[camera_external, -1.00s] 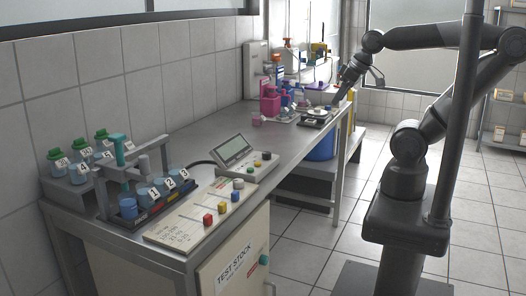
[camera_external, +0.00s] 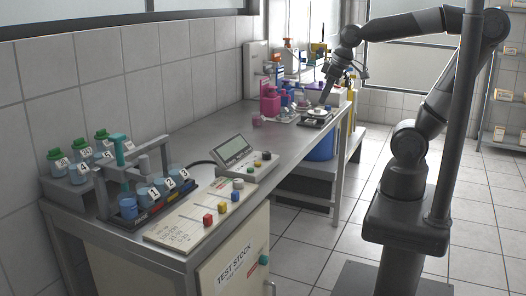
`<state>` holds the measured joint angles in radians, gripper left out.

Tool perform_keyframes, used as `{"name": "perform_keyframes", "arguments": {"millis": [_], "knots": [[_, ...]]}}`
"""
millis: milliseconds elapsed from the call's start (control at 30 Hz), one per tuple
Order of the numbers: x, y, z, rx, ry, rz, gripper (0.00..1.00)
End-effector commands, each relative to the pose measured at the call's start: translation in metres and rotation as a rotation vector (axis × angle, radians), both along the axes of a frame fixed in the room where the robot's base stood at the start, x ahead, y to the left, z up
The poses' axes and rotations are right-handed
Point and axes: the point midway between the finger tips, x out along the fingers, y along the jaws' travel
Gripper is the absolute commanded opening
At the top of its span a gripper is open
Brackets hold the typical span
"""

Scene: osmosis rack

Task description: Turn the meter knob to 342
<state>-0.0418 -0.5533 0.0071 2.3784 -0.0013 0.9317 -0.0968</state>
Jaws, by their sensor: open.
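A grey meter (camera_external: 234,150) with a tilted display stands on the middle of the bench. My gripper (camera_external: 324,101) is far from this meter, at the far end of the bench, pointing down and open. It is just above a small dark device (camera_external: 318,117) with a pale round part on top. I cannot tell whether it touches that device, or which of the two carries the task's knob.
A panel (camera_external: 195,215) with coloured slider knobs lies at the near end of the bench (camera_external: 190,142). Beside it are a rack of numbered bottles (camera_external: 150,195) and green-capped bottles (camera_external: 80,165). Pink bottles (camera_external: 270,102) stand left of my gripper. Floor to the right is open.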

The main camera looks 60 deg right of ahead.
Motion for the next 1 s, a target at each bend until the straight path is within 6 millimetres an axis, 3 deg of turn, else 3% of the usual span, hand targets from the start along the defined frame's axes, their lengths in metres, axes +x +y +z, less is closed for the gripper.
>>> {"name": "perform_keyframes", "arguments": {"millis": [267, 600, 800, 1000], "knots": [[0.065, 0.026, -0.014, -0.052, 0.139, 0.182, 0.5], [0.138, 0.066, -0.056, -0.099, 0.295, 0.406, 0.5], [0.164, 0.084, -0.08, -0.112, 0.355, 0.495, 0.5], [0.171, 0.09, -0.092, -0.116, 0.375, 0.525, 0.5]]}}
